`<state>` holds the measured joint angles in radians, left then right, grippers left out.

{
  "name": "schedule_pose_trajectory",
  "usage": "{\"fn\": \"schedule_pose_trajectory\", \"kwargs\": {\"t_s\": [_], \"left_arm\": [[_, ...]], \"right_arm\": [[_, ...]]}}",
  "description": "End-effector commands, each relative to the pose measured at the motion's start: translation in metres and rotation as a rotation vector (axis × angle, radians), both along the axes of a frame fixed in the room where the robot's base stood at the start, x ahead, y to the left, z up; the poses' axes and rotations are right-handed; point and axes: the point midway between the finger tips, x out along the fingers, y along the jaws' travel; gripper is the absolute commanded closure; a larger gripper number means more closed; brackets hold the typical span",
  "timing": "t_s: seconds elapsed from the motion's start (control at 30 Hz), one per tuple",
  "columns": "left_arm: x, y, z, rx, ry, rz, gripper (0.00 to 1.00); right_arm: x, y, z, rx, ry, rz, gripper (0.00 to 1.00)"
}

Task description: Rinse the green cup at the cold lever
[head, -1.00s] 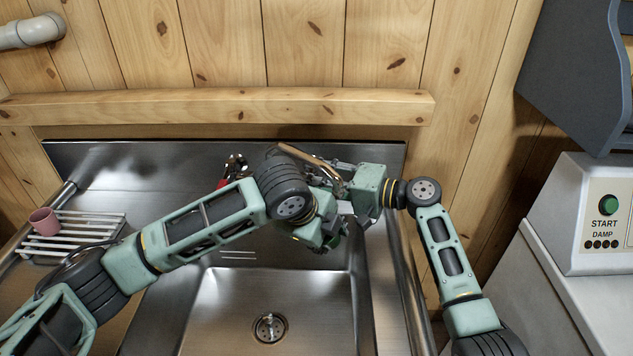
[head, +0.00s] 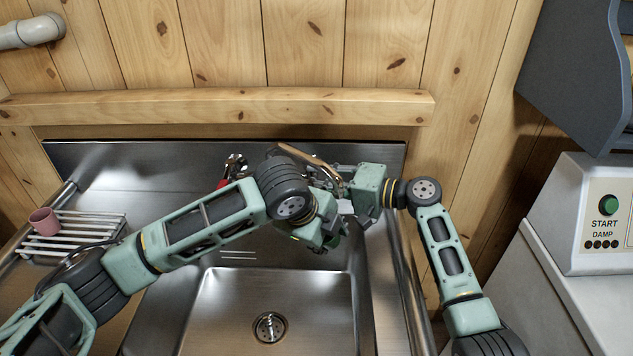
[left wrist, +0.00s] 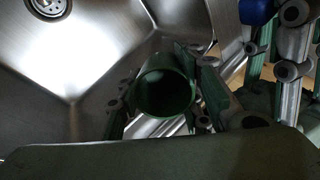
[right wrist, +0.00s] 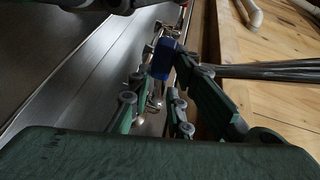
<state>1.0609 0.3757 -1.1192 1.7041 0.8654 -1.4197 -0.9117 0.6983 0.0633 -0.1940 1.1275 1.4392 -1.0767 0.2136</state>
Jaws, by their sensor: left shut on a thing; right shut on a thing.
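The green cup (left wrist: 165,92) is held between the fingers of my left gripper (left wrist: 165,100), its round open mouth facing the left wrist camera. In the head view my left gripper (head: 325,238) is above the back right of the sink basin, and my arm mostly hides the cup. My right gripper (right wrist: 155,110) is shut at the blue cold lever (right wrist: 163,60), whose blue end shows at its fingertips. The blue end also shows in the left wrist view (left wrist: 257,11). The copper-coloured spout (head: 312,161) arches behind my left wrist. I cannot see whether water runs.
The steel basin (head: 225,310) is empty around its drain (head: 270,327). A pink cup (head: 43,221) stands on a slatted rack (head: 80,236) at left. A red tap part (head: 223,184) shows behind my left arm. A machine with a green START button (head: 608,205) stands at right.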

Motion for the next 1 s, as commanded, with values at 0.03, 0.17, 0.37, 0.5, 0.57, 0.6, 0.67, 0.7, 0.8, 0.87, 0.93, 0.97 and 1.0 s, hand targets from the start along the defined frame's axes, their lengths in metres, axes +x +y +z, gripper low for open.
{"fn": "schedule_pose_trajectory", "kwargs": {"t_s": [0.03, 0.17, 0.37, 0.5, 0.57, 0.6, 0.67, 0.7, 0.8, 0.87, 0.93, 0.97, 1.0], "left_arm": [[0.000, 0.000, 0.000, 0.000, 0.000, 0.000, 0.82], [0.000, 0.000, 0.000, 0.000, 0.000, 0.000, 0.82], [0.000, 0.000, 0.000, 0.000, 0.000, 0.000, 0.82], [0.000, 0.000, 0.000, 0.000, 0.000, 0.000, 0.82], [0.000, 0.000, 0.000, 0.000, 0.000, 0.000, 0.82], [0.000, 0.000, 0.000, 0.000, 0.000, 0.000, 0.82], [0.000, 0.000, 0.000, 0.000, 0.000, 0.000, 0.82], [0.000, 0.000, 0.000, 0.000, 0.000, 0.000, 0.82], [0.000, 0.000, 0.000, 0.000, 0.000, 0.000, 0.82], [0.000, 0.000, 0.000, 0.000, 0.000, 0.000, 0.82], [0.000, 0.000, 0.000, 0.000, 0.000, 0.000, 0.82], [0.000, 0.000, 0.000, 0.000, 0.000, 0.000, 0.82], [0.000, 0.000, 0.000, 0.000, 0.000, 0.000, 0.82]], "right_arm": [[0.001, -0.001, 0.000, -0.007, -0.006, 0.009, 1.00], [0.003, -0.005, -0.001, -0.010, -0.003, 0.063, 1.00], [0.005, -0.010, -0.001, -0.009, -0.003, 0.150, 1.00], [0.004, -0.012, -0.001, -0.007, -0.004, 0.184, 1.00], [0.004, -0.012, -0.001, -0.007, -0.006, 0.192, 1.00], [0.004, -0.012, -0.001, -0.007, -0.007, 0.195, 1.00], [0.004, -0.012, -0.001, -0.007, -0.006, 0.197, 1.00], [0.004, -0.012, -0.001, -0.007, -0.007, 0.197, 1.00], [0.004, -0.012, -0.001, -0.007, -0.008, 0.196, 1.00], [0.004, -0.012, -0.001, -0.007, -0.008, 0.196, 1.00], [0.004, -0.012, -0.001, -0.007, -0.007, 0.196, 0.77], [0.004, -0.012, -0.001, -0.006, -0.007, 0.196, 0.74], [0.004, -0.012, -0.001, -0.005, -0.006, 0.196, 0.71]]}}
